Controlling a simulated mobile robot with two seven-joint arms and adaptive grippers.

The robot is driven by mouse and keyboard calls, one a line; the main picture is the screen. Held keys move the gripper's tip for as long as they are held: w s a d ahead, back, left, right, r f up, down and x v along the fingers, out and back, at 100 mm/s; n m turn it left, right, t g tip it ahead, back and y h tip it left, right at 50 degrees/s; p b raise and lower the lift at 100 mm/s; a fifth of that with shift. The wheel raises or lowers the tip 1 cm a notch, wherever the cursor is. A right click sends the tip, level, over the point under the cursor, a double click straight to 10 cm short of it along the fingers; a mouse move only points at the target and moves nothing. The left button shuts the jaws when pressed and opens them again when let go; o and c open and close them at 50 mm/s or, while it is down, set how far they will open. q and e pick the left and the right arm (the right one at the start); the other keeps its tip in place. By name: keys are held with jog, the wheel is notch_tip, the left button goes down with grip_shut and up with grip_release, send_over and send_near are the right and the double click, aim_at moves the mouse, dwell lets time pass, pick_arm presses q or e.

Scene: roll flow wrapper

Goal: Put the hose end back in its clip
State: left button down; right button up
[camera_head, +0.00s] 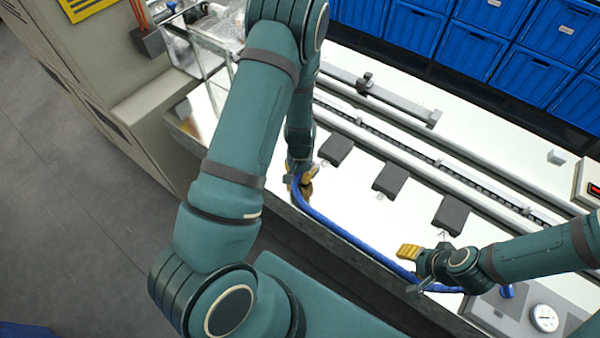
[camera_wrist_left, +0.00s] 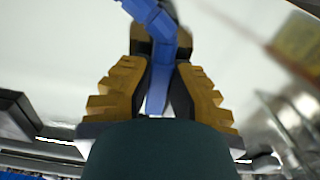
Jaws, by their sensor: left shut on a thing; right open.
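The blue hose (camera_head: 345,236) runs along the front of the white machine bed from my left gripper to a grey fitting plate at the lower right. My left gripper (camera_head: 301,176) is shut on the hose near its far-left end. In the left wrist view the hose (camera_wrist_left: 158,88) passes between the two yellow-padded fingers and bends beyond them. My right gripper (camera_head: 413,270) is open, with its yellow pad next to the hose; I cannot tell whether it touches. I cannot make out the clip for certain in either view.
Several dark blocks (camera_head: 390,179) stand along the bed in front of long rails (camera_head: 440,178). A dial gauge (camera_head: 544,318) sits at the lower right. A clear-walled box (camera_head: 200,50) stands at the upper left. Blue crates (camera_head: 480,45) line the back.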

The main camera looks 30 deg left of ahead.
pick_arm(q)
jog(key=shift+f, duration=0.25)
pick_arm(e)
jog(key=shift+f, duration=0.2)
pick_arm(q)
jog(key=c, duration=1)
grip_release()
jog(key=shift+o, duration=0.2)
notch_tip(320, 180, up, 12)
